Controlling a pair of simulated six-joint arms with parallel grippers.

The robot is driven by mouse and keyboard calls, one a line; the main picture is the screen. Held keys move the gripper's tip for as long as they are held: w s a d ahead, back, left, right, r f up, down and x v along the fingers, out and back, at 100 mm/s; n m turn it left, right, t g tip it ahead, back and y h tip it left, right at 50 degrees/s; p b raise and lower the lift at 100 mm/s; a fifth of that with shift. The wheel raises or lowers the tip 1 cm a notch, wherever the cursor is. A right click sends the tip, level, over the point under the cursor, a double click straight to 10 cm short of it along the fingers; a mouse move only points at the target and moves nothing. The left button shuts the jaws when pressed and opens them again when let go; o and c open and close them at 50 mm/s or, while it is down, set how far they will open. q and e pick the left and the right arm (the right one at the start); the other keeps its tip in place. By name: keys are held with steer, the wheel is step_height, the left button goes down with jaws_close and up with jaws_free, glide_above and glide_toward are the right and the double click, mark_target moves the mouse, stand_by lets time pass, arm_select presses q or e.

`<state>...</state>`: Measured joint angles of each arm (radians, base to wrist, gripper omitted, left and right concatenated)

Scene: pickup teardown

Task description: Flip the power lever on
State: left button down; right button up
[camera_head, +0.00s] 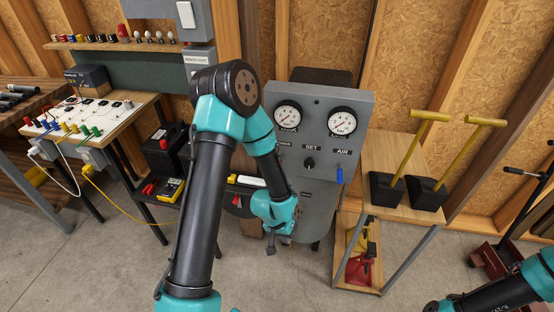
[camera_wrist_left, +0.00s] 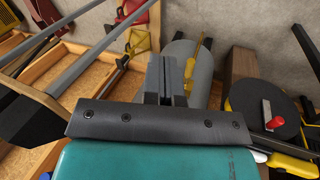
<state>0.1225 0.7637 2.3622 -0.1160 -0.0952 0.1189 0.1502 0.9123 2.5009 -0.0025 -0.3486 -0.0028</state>
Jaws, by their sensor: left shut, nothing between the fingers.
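A short red lever (camera_head: 237,201) shows beside my left arm in the head view. In the left wrist view a red lever (camera_wrist_left: 267,112) stands on a dark round disc (camera_wrist_left: 252,95) at right. I cannot read a power label on it. The grey gauge panel (camera_head: 322,110) carries two round gauges, a black SET knob (camera_head: 309,163) and a blue AIR lever (camera_head: 340,176). My left gripper (camera_head: 270,244) is below the panel, pointing down, shut and empty. Its closed fingers (camera_wrist_left: 167,78) are apart from the red lever in the left wrist view. My right gripper is out of view.
A wooden stand (camera_head: 391,209) with two black blocks and yellow handles stands right of the panel. A workbench (camera_head: 119,117) with switches and cables stands at left. A yellow meter (camera_head: 171,190) lies on a lower shelf. The concrete floor in front is open.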

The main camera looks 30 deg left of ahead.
arm_select(q)
steer(key=w+a+r+y, duration=0.1)
steer(key=w+a+r, duration=0.2)
steer(key=w+r, duration=0.4)
steer(key=w+a+r+y, duration=0.1)
steer(key=w+a+r, duration=0.3)
steer(key=r, duration=0.5)
steer(key=w+a+r+n+y, duration=0.1)
steer(key=a+r, duration=0.2)
steer(key=r, duration=0.5)
steer(key=w+a+r+n+t+y, duration=0.1)
steer(key=a+r, duration=0.3)
steer(key=r, duration=0.4)
steer(key=shift+w+a, duration=0.15)
steer(key=shift+w, duration=0.1)
steer(key=f, duration=0.4)
steer(key=w+f, duration=0.1)
steer(key=f, duration=0.7)
steer(key=shift+w+d+f, duration=0.1)
steer(key=shift+w+d, duration=0.25)
steer(key=shift+w, duration=0.05)
steer(key=shift+s+d+f, duration=0.1)
steer(key=shift+d+f, duration=0.1)
steer(key=shift+f, duration=0.55)
steer(key=shift+d, duration=0.1)
